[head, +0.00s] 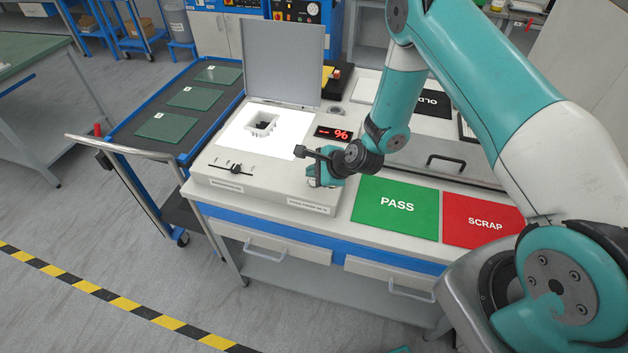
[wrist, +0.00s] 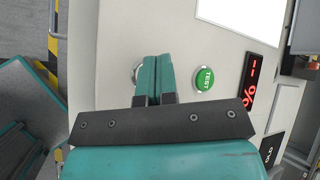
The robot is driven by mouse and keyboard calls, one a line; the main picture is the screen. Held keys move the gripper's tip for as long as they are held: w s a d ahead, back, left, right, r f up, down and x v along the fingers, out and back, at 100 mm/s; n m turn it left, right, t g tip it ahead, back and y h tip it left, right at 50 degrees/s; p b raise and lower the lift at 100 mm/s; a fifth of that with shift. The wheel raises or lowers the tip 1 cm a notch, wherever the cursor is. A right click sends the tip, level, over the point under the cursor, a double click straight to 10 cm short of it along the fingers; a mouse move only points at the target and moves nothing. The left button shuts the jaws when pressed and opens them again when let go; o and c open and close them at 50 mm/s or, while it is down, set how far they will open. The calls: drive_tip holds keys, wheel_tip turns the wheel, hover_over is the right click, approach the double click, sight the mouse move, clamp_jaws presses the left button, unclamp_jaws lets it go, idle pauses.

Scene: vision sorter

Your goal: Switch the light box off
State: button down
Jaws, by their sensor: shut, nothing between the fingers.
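The light box (head: 213,172) stands on the left of the bench, and its top panel (head: 286,146) glows bright white. A white part with a square opening (head: 262,125) sits on that panel. The glowing panel also shows at the top of the wrist view (wrist: 243,18). My gripper (head: 318,183) is shut and empty at the box's front right corner. In the wrist view my closed fingers (wrist: 155,60) partly cover a round pale button (wrist: 137,73); I cannot tell whether they touch it. A green TEST button (wrist: 206,78) is just right of the fingers.
A display with red characters (head: 334,133) is beside the panel. A grey lid (head: 285,66) stands raised behind it. A slider (head: 232,168) is on the box's front left. A green PASS mat (head: 396,220) and red SCRAP mat (head: 482,238) lie to the right.

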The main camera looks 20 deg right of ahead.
drive_tip(key=shift+f, duration=0.35)
drive_tip(key=shift+f+b, duration=0.4)
drive_tip(key=shift+b, duration=0.1)
idle(0.4)
drive_tip(key=shift+r, duration=0.15)
drive_tip(key=shift+r+p, duration=0.6)
drive_tip(key=shift+r, duration=0.1)
drive_tip(key=shift+r, duration=0.1)
wheel_tip(320, 180, up, 5)
drive_tip(key=p, duration=0.3)
drive_tip(key=shift+s+p, duration=0.1)
drive_tip(key=shift+p, duration=0.3)
idle(0.5)
